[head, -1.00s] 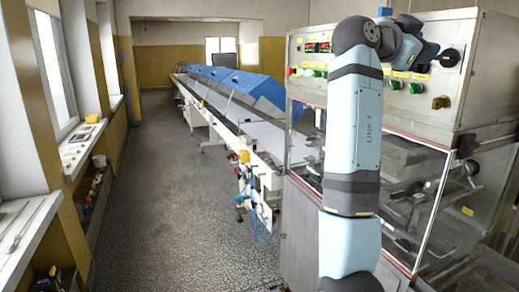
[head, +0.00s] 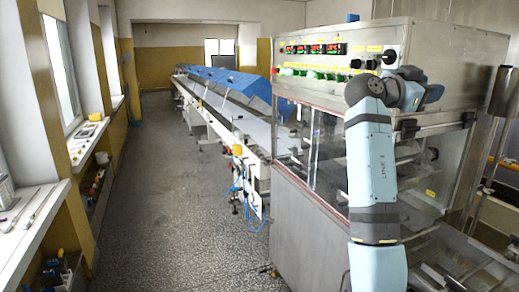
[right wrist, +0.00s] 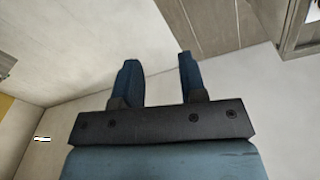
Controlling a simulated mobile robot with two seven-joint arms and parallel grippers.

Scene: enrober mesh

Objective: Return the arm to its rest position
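My right arm rises from the bottom of the head view in front of the machine, and bends at its top towards the right. In the right wrist view, my right gripper (right wrist: 158,60) has its two dark blue fingers apart, with nothing between them. Pale wall or ceiling surfaces show beyond the fingers. In the head view, the fingers are too small and dark to tell apart. My left gripper is in neither view.
The steel machine (head: 318,220) with a control panel (head: 310,58) stands behind my right arm. A long conveyor with blue covers (head: 252,88) runs to the back. The grey floor aisle (head: 165,200) is clear. Window sills (head: 38,205) line the left side.

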